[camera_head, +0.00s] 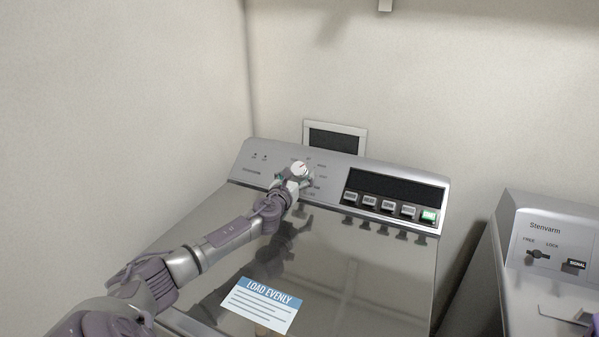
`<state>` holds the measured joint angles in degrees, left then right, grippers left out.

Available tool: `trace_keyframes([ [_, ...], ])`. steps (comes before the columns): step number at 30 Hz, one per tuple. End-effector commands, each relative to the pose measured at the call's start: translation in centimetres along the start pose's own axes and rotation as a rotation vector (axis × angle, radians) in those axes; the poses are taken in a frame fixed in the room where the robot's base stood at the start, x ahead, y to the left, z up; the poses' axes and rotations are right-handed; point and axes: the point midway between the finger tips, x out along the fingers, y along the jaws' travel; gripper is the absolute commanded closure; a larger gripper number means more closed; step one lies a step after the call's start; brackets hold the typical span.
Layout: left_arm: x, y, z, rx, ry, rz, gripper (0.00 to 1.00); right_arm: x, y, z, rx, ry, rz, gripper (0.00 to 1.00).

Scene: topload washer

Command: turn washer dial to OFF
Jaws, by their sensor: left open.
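The washer (365,270) is a grey topload machine with a slanted control panel along its back. Its round white dial (299,168) sits on the left half of that panel, with small labels around it too small to read. My left arm reaches in from the lower left. My left gripper (291,180) is open at the dial, just below and in front of it, and hides its lower edge. I cannot tell whether the fingers touch the dial.
The panel also has a dark display (396,187) and a row of buttons (388,205), one green. A "LOAD EVENLY" label (262,304) lies on the lid. A second machine marked Stenvarm (555,243) stands at right across a gap. Walls close in behind and at left.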

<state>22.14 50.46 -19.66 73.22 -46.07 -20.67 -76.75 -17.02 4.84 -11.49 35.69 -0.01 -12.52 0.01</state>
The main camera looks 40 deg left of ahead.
Motion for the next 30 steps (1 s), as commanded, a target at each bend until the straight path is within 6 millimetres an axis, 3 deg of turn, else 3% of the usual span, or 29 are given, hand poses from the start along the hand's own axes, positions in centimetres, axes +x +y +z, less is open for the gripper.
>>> trace_keyframes([
  [6,1.8,0.0,0.0,0.000,-0.001,0.002,0.19,0.3,-0.4,0.0,0.002,-0.001,-0.005,0.60],
  [17,2.1,0.0,-0.1,0.001,0.001,0.000,0.21,0.3,-0.8,0.3,0.004,-0.005,-0.009,0.60],
  [27,2.1,0.0,0.0,0.001,0.000,0.000,0.78,0.2,-0.5,0.4,0.003,-0.008,-0.006,0.60],
  [30,2.1,0.0,0.0,0.000,0.001,0.001,0.80,0.2,-0.4,0.5,0.002,-0.008,-0.004,0.60],
])
